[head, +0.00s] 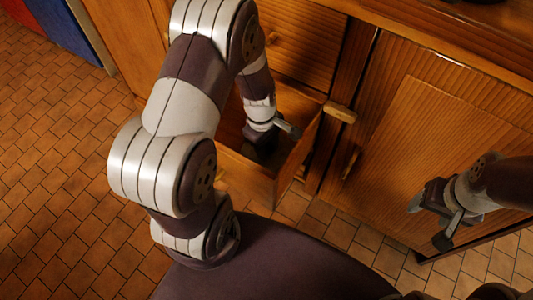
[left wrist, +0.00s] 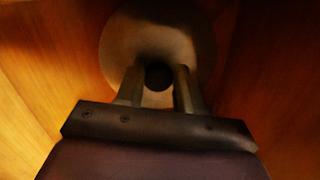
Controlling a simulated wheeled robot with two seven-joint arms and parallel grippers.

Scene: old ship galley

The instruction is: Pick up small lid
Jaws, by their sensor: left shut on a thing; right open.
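The small lid (left wrist: 158,32) shows in the left wrist view as a round, pale metallic disc with a dark knob at its middle. My left gripper (left wrist: 158,80) is shut on the knob, with one finger on each side of it. In the head view my left gripper (head: 262,143) reaches down into an open wooden drawer (head: 246,176); the lid is hidden there by the arm and the drawer walls. My right gripper (head: 428,219) is open and empty in front of the cabinet door at the right.
The drawer's wooden walls stand close around my left gripper. A wooden cabinet door (head: 435,150) with a handle (head: 350,162) is to the right of the drawer. The tiled floor (head: 55,150) at the left is clear.

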